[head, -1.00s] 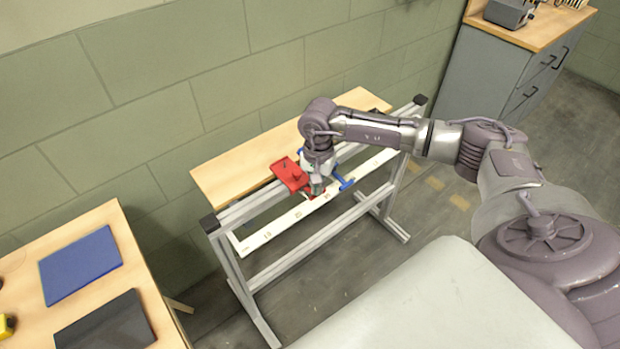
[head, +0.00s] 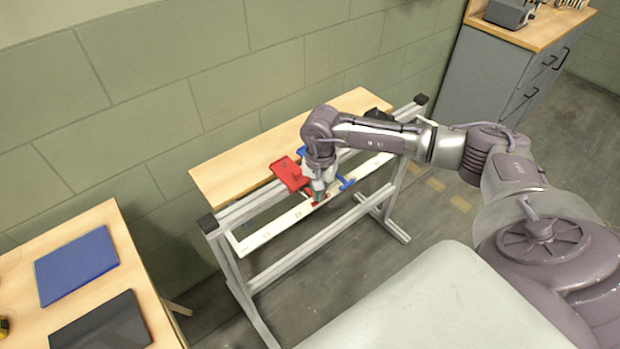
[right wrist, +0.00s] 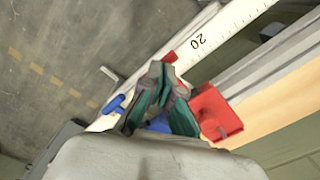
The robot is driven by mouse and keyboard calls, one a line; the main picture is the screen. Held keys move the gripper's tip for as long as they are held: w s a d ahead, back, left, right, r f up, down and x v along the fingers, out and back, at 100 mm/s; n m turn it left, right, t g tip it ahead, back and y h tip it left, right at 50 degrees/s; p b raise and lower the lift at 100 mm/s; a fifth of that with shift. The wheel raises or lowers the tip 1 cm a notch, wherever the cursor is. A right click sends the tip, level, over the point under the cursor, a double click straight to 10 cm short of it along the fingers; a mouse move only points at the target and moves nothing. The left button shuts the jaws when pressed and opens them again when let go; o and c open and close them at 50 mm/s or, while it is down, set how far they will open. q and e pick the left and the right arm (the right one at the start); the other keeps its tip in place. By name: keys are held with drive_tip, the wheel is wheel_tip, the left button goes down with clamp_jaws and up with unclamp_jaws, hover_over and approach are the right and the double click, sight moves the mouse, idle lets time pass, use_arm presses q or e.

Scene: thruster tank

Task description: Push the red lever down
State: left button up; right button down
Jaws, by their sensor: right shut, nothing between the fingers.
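A red lever part (head: 287,173) shows as a red block on the aluminium frame, left of my right gripper. In the right wrist view the red block (right wrist: 216,112) lies just right of the fingers, and a small red piece (right wrist: 170,57) shows beyond the fingertips by the white scale. My right gripper (head: 318,196) points down at the scale, its tips close to a small red piece there. It also shows in the right wrist view (right wrist: 160,75), shut with nothing between its fingers. Whether it touches red is unclear. My left gripper is not in view.
A blue handle (head: 346,184) is right of the gripper, also in the right wrist view (right wrist: 115,103). The white numbered scale (head: 265,237) runs along the frame. A wooden table (head: 95,228) stands left, a grey cabinet (head: 490,75) at the back right.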

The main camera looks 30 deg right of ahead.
drive_tip(key=shift+f, duration=0.2)
drive_tip(key=shift+s+f+b, duration=0.1)
drive_tip(key=shift+f+b, duration=0.4)
drive_tip(key=shift+b, duration=0.2)
drive_tip(key=shift+r, duration=0.1)
wheel_tip(320, 180, up, 9)
drive_tip(key=p, duration=0.5)
idle(0.6)
idle(0.3)
